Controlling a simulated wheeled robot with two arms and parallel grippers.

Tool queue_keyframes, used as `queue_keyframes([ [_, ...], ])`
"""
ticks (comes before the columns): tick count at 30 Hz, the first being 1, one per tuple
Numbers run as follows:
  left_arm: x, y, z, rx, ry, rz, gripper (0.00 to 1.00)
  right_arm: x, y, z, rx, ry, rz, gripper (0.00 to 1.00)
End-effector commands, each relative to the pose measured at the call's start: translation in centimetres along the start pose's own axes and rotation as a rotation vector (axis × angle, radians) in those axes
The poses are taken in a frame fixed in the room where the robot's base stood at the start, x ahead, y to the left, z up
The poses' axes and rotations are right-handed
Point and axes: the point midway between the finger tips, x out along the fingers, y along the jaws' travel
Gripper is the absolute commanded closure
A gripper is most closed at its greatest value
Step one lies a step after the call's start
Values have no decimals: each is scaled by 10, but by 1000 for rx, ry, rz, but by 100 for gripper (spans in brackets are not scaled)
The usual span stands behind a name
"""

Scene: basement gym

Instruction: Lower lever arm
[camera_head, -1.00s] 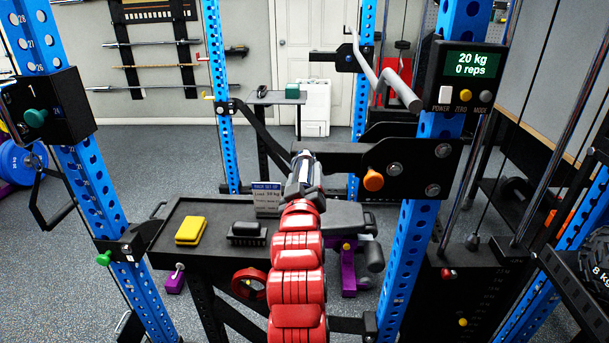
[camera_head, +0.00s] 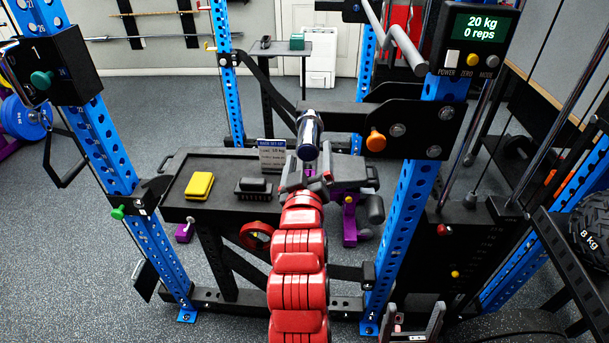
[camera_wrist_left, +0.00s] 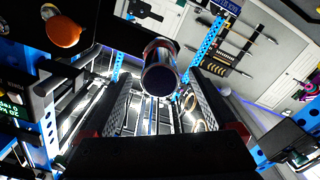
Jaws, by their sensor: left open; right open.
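The lever arm (camera_head: 340,118) is a black bar on the right blue upright, with an orange knob (camera_head: 375,140). A chrome sleeve (camera_head: 308,137) sticks out from its left end toward me. My left gripper (camera_head: 306,172), on the red arm, is open just below and in front of the sleeve. In the left wrist view the sleeve's dark round end (camera_wrist_left: 160,78) shows near the tips of the spread fingers (camera_wrist_left: 160,100); I cannot tell if they touch. My right gripper (camera_head: 412,325) is open and empty at the bottom edge, low by the rack.
A black tray (camera_head: 225,212) below the lever carries a yellow block (camera_head: 199,185), a black brush-like block (camera_head: 253,187) and a small sign (camera_head: 272,155). Blue uprights stand left (camera_head: 115,165) and right (camera_head: 405,230). A display (camera_head: 482,24) reads 20 kg, 0 reps.

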Motion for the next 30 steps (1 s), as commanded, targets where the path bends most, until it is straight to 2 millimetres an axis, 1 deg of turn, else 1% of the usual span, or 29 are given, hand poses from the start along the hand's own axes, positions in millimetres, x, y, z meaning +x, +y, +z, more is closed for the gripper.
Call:
queue_keyframes([
  [1,-6,4,-7,4,-10,-3,9,21,1,-4,0,0,0,19],
  [11,-38,4,-8,5,-10,-4,9,89,4,-15,0,-1,0,19],
  [12,-42,3,-8,8,-9,-4,9,97,5,-16,0,-1,0,19],
  [15,-61,4,-5,2,-11,-1,9,112,6,-19,0,-1,0,19],
  [18,-75,2,-4,3,-9,-3,9,125,6,-21,0,-1,0,19],
  [21,-85,1,-2,0,-9,-4,9,134,7,-22,0,-1,0,19],
  [25,-94,0,-2,2,-5,-3,9,140,7,-24,0,-1,0,19],
  [30,-98,-1,0,3,-2,-2,9,141,7,-24,0,-1,0,19],
])
